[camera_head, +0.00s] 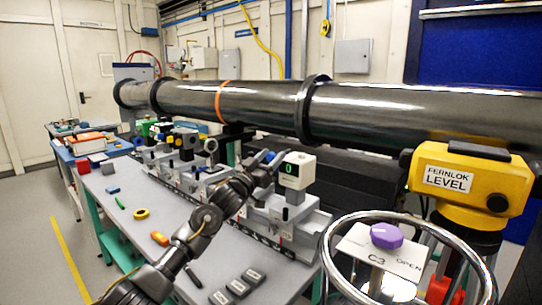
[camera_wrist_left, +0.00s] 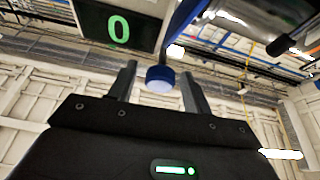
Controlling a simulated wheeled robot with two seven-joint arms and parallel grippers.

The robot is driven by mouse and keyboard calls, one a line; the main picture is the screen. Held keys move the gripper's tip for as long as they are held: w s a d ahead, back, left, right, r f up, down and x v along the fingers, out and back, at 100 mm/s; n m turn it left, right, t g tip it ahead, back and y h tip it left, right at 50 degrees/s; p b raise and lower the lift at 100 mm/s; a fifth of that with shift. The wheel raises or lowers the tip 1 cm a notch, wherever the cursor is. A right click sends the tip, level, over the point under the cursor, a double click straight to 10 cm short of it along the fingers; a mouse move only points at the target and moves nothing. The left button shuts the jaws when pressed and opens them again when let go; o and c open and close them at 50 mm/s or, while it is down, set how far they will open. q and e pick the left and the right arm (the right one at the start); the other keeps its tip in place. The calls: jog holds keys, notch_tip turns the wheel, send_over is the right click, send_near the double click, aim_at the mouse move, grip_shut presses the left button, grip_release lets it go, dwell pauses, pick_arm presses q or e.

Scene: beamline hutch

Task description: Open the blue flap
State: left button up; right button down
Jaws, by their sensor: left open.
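A white detector box (camera_head: 299,168) with a dark panel and a green "0" stands on the bench rail. The panel (camera_wrist_left: 118,27) also shows at the top left of the left wrist view. A small blue part (camera_head: 269,157), which looks like the blue flap, sits just left of the box. In the left wrist view a blue strip (camera_wrist_left: 186,17) and a blue-rimmed round knob (camera_wrist_left: 159,84) appear, the knob between my fingers. My left gripper (camera_head: 264,163) is open around the knob; I cannot tell whether either finger touches it. My right gripper is out of view.
A long dark beam pipe (camera_head: 260,103) runs above and behind the rail. Several other instruments stand along the grey bench (camera_head: 130,190). A chrome handwheel (camera_head: 333,236) and a yellow level (camera_head: 462,183) are at the right. Small tools and blocks lie on the bench.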

pick_arm(q)
jog(key=shift+w+d+r, duration=0.1)
jog(key=shift+w+d, duration=0.05)
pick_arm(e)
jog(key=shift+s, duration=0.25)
pick_arm(q)
grip_shut()
jog(key=shift+m+g+h+b, duration=0.3)
jog(key=shift+m+g+h, duration=0.25)
jog(key=shift+m, duration=0.85)
jog(key=shift+m+h, duration=0.25)
jog(key=shift+m, duration=0.55)
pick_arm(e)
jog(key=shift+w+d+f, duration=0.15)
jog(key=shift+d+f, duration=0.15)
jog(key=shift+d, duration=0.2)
pick_arm(q)
grip_release()
